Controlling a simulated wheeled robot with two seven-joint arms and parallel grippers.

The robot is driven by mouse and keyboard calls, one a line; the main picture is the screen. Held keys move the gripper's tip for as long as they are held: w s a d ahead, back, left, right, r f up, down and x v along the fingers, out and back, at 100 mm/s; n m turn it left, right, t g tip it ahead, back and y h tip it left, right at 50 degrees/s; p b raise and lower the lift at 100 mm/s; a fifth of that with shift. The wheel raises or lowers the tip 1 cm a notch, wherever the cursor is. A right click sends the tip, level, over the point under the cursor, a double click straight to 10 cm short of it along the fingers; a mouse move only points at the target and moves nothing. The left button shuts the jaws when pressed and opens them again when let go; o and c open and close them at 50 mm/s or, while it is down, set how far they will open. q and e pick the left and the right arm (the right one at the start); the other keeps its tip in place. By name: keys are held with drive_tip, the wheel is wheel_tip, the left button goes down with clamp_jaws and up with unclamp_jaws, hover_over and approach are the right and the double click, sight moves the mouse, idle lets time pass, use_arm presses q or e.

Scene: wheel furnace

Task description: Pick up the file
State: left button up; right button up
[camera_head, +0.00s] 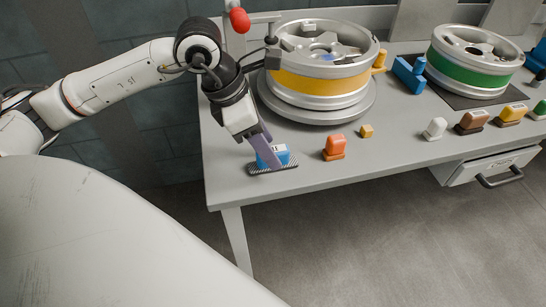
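A blue block with a white label (281,154) sits on a flat, dark hatched plate (287,165) near the table's front left corner. I take this to be the file, but the picture does not name it. My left gripper (266,156) comes down from above, tilted. A purple-grey finger lies across the near left side of the blue block, overlapping it in the view. The other finger is not clearly visible, so I cannot tell whether the gripper grips the block. My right gripper is not in view.
A wheel with a yellow band (318,83) stands close behind on a round base. A green-banded wheel (470,74) and several coloured blocks are farther right. A drawer (490,168) hangs open-fronted below.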

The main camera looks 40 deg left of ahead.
use_arm(q)
drive_tip(key=x, duration=0.3)
drive_tip(key=shift+d+f, duration=0.1)
drive_tip(key=shift+c, duration=0.3)
clamp_jaws()
wheel_tip(320, 180, up, 10)
drive_tip(key=shift+r+p, duration=0.1)
drive_tip(key=shift+p, duration=0.3)
